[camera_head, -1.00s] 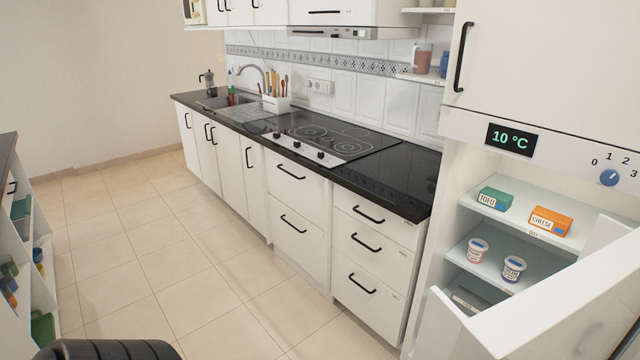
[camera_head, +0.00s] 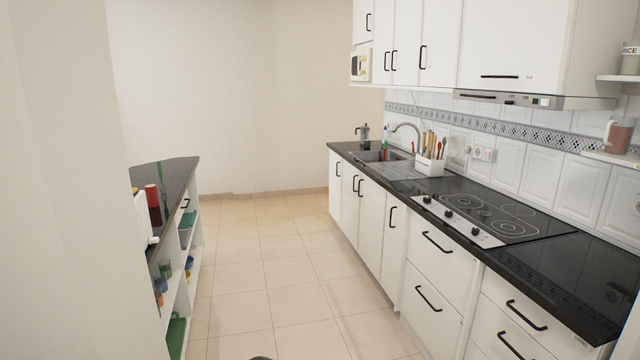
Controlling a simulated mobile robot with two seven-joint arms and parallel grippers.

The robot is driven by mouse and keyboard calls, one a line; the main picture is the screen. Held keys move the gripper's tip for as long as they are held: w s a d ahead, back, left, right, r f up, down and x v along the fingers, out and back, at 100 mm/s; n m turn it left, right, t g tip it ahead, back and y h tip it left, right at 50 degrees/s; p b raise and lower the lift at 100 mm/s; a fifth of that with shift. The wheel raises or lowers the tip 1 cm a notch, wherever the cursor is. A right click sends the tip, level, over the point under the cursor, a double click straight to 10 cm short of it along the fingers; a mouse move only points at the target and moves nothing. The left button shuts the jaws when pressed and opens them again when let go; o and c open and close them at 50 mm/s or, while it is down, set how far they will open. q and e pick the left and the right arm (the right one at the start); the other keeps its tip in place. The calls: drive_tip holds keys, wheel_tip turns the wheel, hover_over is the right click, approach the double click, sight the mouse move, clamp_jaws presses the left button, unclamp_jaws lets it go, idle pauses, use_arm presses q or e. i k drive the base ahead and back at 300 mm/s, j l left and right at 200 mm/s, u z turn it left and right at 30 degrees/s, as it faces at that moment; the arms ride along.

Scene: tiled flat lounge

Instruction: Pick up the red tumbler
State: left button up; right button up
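A small red cup-like thing (camera_head: 152,195), which looks like the red tumbler, stands on the dark top of the left counter (camera_head: 176,179). It is near the counter's left side, close to the wall edge, and is small in the view. Neither of my grippers shows in the head view.
A tiled floor aisle (camera_head: 262,270) runs clear between the left counter and the long right counter (camera_head: 450,195). A pale wall edge (camera_head: 75,200) stands close on the left. A reddish jug (camera_head: 618,135) sits on a shelf at the far right.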

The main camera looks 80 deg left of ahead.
sight(151, 193)
drive_tip(key=j+z, duration=0.35)
drive_tip(key=j, duration=0.5)
drive_tip(key=j+z, duration=0.25)
drive_tip(key=j, duration=0.2)
drive_tip(key=j+z, duration=0.25)
drive_tip(key=j, duration=0.2)
drive_tip(key=i+j+u, duration=0.1)
drive_tip(key=j+u, duration=0.2)
drive_tip(key=j, duration=0.5)
drive_tip(key=j+u, duration=0.1)
drive_tip(key=u, duration=1)
drive_tip(key=j+u, duration=0.1)
drive_tip(key=u, duration=0.5)
drive_tip(key=i+u, duration=0.1)
drive_tip(key=u, duration=0.45)
drive_tip(key=j+u, duration=0.1)
drive_tip(key=u, duration=0.45)
drive_tip(key=i+u, duration=0.1)
drive_tip(key=u, duration=1.6)
drive_tip(key=i+l+u, duration=0.1)
drive_tip(key=u, duration=0.4)
drive_tip(key=i+l+u, duration=0.1)
drive_tip(key=u, duration=0.4)
